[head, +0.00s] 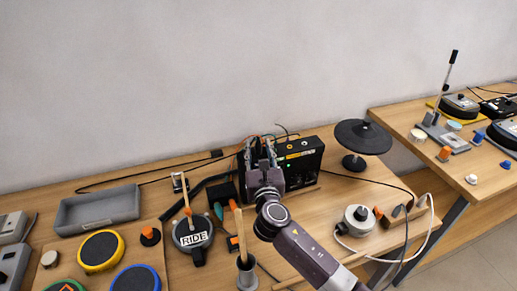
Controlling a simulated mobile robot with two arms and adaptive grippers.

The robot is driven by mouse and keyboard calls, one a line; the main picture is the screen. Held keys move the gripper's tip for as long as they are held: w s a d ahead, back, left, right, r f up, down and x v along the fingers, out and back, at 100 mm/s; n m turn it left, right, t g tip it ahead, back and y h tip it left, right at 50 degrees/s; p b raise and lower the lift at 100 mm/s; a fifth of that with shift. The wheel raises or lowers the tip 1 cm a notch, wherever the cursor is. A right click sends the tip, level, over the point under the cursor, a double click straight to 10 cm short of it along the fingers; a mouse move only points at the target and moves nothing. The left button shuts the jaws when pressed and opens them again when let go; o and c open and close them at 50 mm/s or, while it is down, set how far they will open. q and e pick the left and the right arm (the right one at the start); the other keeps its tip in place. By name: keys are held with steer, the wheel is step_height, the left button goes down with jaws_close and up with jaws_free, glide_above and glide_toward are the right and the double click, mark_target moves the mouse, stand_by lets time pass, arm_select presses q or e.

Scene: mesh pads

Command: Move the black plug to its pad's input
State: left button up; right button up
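My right gripper (258,152) reaches away from me, just left of the black module box (304,155). Thin coloured cables and a black one show around its fingertips. The fingers are seen from behind, so I cannot tell whether they hold anything. I cannot make out the black plug for certain; a small black piece (217,153) lies by a black cable near the wall. A round dark pad labelled RIDE (193,238) sits left of my arm. A yellow-rimmed pad (101,251) and a blue-rimmed pad (136,280) lie further left. My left gripper is out of view.
A grey tray (98,209) stands at the back left. A black cymbal pad (363,136) on a stand is right of the module. A grey cup (247,274) with a wooden stick stands close to my arm. A white round device (359,217) is at right, near the table edge.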

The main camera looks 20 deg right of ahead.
steer(key=s+a, duration=0.2)
steer(key=s, duration=0.9)
steer(key=shift+s+a, duration=0.15)
steer(key=shift+s, duration=0.25)
